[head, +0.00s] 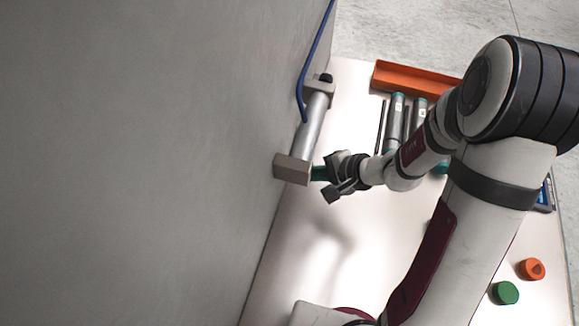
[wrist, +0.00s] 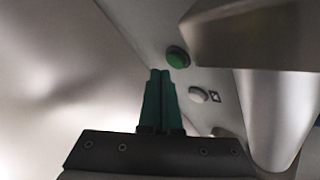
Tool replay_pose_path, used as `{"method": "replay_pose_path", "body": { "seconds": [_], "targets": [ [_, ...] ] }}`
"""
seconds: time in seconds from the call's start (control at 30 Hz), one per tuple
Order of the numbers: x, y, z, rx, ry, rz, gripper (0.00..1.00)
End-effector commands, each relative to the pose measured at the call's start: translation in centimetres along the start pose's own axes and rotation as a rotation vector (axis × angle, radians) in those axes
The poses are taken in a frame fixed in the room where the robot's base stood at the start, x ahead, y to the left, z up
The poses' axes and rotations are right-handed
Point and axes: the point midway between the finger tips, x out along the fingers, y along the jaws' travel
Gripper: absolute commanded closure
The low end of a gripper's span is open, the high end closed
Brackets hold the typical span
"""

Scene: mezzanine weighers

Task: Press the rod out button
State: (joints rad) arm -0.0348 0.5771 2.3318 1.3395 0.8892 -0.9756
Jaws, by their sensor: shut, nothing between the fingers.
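In the wrist view, a green round button (wrist: 177,57) and a white round button (wrist: 198,95) sit on a pale panel. A small dark symbol (wrist: 215,97) is beside the white button; I cannot read whether either button is marked rod out. My gripper (wrist: 160,73) has its green fingers shut together and empty. In the picture its tips are just below the green button and left of the white one; contact cannot be told. In the head view, my gripper (head: 319,173) is at the cylinder's lower end block (head: 292,169), which hides the buttons.
A metal cylinder (head: 311,121) with a blue hose (head: 317,45) runs along the grey wall (head: 140,160). An orange tray (head: 400,78) and teal-ended tubes (head: 396,118) lie at the back. Orange (head: 531,269) and green (head: 505,293) round pieces lie front right. The table (head: 290,270) is clear at front left.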

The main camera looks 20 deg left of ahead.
Motion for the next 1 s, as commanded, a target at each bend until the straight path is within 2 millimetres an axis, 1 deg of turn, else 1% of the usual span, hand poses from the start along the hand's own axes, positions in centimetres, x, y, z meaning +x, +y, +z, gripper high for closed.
{"method": "replay_pose_path", "body": {
  "seconds": [0.27,1.0],
  "targets": [
    [0.58,-0.41,0.42,0.0,0.0,0.0,1.0],
    [0.93,-0.67,0.68,-0.001,0.0,0.001,1.0]
  ]
}}
